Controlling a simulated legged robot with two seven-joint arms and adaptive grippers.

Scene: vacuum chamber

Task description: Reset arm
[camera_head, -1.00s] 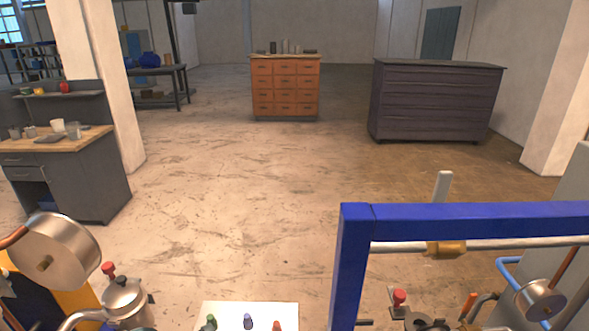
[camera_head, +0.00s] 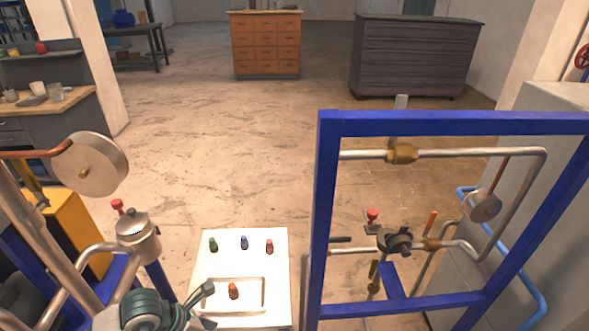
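My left gripper (camera_head: 207,305) is at the bottom left of the head view, dark green and grey. Its two fingers point right and are spread apart with nothing seen between them. It is beside the left edge of a white table (camera_head: 265,262). My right gripper is not in view.
On the table stand a green (camera_head: 213,244), a blue (camera_head: 244,242) and a red piece (camera_head: 269,246). Another red piece (camera_head: 233,291) is in a shallow tray (camera_head: 256,306). A blue frame (camera_head: 320,210) with pipes stands right; metal vessels and pipes (camera_head: 139,238) stand left.

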